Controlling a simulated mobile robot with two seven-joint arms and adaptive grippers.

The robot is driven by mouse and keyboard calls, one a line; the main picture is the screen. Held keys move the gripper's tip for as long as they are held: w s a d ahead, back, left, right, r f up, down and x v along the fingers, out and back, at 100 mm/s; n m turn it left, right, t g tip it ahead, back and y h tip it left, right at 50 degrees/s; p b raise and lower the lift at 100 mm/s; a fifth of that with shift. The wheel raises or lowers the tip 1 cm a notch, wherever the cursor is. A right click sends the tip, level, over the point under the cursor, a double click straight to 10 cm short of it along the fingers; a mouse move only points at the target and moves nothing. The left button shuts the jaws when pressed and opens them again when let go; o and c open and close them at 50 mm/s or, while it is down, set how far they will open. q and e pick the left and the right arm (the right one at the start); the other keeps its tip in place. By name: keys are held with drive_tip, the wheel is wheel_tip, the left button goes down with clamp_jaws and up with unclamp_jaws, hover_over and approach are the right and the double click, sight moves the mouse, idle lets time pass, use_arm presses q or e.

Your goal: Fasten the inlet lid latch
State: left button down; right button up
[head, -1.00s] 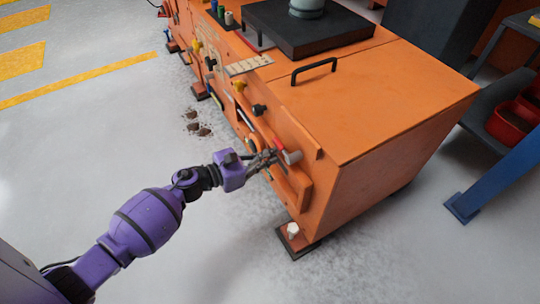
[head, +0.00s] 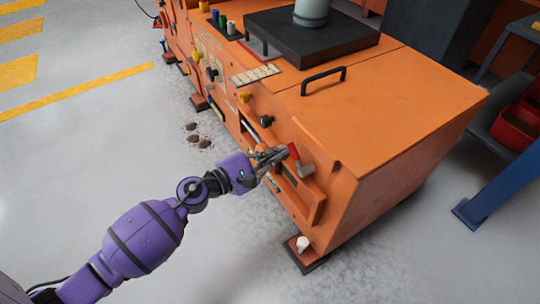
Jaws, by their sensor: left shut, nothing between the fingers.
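The inlet lid (head: 410,120) is the flat orange top of the machine, lying down, with a black handle (head: 324,81). A small latch with a red part (head: 294,151) and a grey part (head: 306,170) sits on the side face near the top front edge. My left gripper (head: 281,154) is shut and empty, its fingertips right at the red part. Whether they touch it I cannot tell. My right gripper is out of view.
Black and yellow knobs (head: 267,121) stick out along the same side face. An orange ledge (head: 316,208) juts out below the latch. A blue post (head: 495,185) and shelf with red bins (head: 516,125) stand at the right.

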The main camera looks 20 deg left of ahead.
use_arm(q)
drive_tip(key=shift+s+d+r+m, duration=0.1)
drive_tip(key=shift+d+r+m, duration=0.05)
drive_tip(key=shift+r+m, duration=0.65)
drive_tip(key=shift+s+d+r+m+t+p, duration=0.1)
drive_tip(key=shift+s+d+r+m+t, duration=0.35)
drive_tip(key=shift+m, duration=0.8)
drive_tip(key=shift+s+d+r+m+p, duration=0.15)
drive_tip(key=shift+d+r+m, duration=0.25)
drive_tip(key=shift+r+m, duration=0.7)
drive_tip(key=shift+s+d+r+m+t+p, duration=0.1)
drive_tip(key=shift+s+d+r+m+t, duration=0.25)
drive_tip(key=shift+m, duration=1.1)
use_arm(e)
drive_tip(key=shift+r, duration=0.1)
use_arm(q)
drive_tip(key=shift+d+r, duration=0.15)
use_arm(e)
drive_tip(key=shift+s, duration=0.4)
